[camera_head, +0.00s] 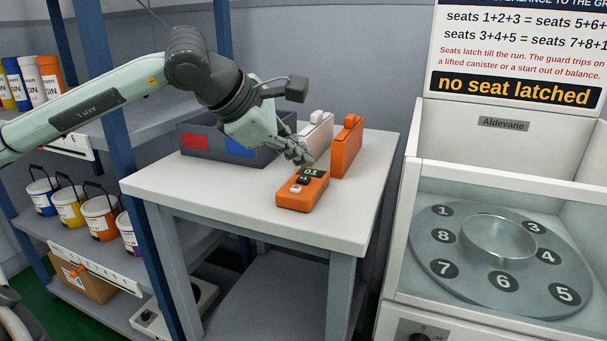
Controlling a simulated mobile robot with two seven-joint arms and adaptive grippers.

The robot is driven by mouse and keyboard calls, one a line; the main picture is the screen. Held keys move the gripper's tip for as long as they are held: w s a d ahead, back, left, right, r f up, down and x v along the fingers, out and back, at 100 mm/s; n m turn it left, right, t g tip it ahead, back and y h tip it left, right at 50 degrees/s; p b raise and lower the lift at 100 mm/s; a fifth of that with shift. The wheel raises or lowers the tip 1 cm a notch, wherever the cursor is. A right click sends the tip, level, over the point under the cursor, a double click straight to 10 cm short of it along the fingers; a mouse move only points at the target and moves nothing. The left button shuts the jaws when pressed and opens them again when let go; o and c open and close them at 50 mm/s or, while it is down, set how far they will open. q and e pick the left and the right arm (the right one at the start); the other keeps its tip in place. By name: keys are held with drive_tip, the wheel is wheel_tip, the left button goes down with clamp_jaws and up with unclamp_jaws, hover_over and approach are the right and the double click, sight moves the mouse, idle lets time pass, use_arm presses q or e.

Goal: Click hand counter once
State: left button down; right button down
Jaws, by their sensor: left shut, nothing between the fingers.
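The orange hand counter (301,191) lies on the light grey table (346,222), near its front right. Its small display at the far end reads 01. My left gripper (303,162) is shut and empty, pointing down just behind the display end of the counter. I cannot tell whether the fingertips touch the counter. My right gripper is not in view.
A grey bin (205,145) with red and blue labels, a white upright block (317,136) and an orange one (347,147) stand behind. Shelves with buckets (100,216) are at left. A machine with numbered seats (500,250) is at right.

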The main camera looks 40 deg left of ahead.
sight(300, 180)
use_arm(q)
wheel_tip(300, 180, up, 4)
drive_tip(key=p, duration=0.3)
drive_tip(key=shift+r, duration=0.25)
drive_tip(key=shift+f, duration=0.1)
idle(0.5)
